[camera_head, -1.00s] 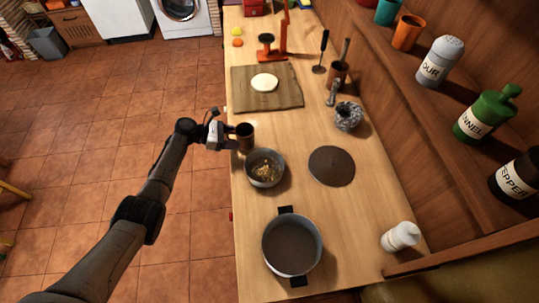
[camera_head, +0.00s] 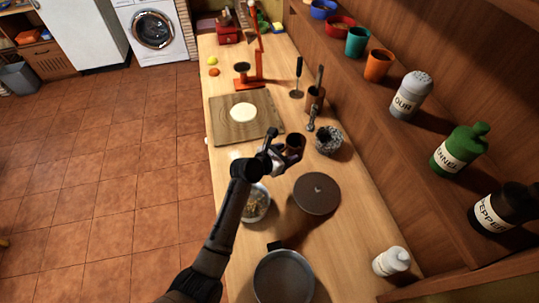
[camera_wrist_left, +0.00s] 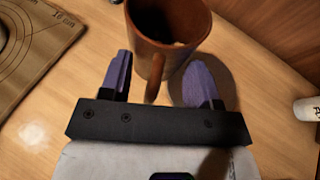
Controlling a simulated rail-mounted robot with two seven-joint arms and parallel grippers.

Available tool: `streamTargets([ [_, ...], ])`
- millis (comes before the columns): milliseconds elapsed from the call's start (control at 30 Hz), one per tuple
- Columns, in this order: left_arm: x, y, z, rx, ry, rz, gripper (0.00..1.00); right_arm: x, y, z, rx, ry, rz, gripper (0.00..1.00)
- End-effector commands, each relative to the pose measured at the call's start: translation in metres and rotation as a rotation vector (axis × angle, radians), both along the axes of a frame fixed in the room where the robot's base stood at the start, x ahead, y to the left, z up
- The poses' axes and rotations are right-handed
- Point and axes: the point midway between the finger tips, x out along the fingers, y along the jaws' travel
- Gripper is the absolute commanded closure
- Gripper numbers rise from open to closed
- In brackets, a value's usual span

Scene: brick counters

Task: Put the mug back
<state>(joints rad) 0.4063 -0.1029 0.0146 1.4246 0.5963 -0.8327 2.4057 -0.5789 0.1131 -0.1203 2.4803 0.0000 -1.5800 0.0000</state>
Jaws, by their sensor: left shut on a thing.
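The brown mug (camera_head: 295,144) is held by my left gripper (camera_head: 274,150) over the counter (camera_head: 331,230), right of the cutting board. In the left wrist view the mug (camera_wrist_left: 168,28) stands at the top of the picture, its open mouth showing. Its handle lies between the two purple fingers of the left gripper (camera_wrist_left: 158,85). The mug looks roughly upright, and I cannot tell exactly how high it is above the counter. My right gripper is not in view.
My arm partly covers a bowl (camera_head: 257,202). A shelf (camera_head: 393,128) at right carries coloured cups and labelled jars. A large pan (camera_head: 283,278) stands in front.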

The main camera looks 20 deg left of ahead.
Motion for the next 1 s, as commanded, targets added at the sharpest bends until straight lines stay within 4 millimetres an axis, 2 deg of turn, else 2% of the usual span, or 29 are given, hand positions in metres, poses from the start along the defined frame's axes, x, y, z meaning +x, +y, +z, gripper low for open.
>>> streamTargets([
  [100, 0.0, -0.002, 0.006, 0.001, -0.001, 0.024, 0.8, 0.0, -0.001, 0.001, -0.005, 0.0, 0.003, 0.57],
  [200, 0.002, 0.006, 0.001, 0.003, 0.001, 0.035, 0.8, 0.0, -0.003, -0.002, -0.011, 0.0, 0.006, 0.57],
  [500, 0.014, 0.065, -0.036, 0.006, 0.001, 0.039, 0.8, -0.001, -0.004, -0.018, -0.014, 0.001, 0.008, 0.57],
  [700, 0.021, 0.095, -0.054, 0.003, 0.001, 0.038, 0.8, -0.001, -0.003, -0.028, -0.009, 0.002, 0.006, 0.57],
  [833, 0.023, 0.106, -0.06, 0.002, 0.001, 0.036, 0.8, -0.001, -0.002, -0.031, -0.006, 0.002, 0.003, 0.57],
  [1000, 0.024, 0.11, -0.062, 0.002, 0.0, 0.035, 0.8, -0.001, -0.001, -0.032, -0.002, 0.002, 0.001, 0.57],
])
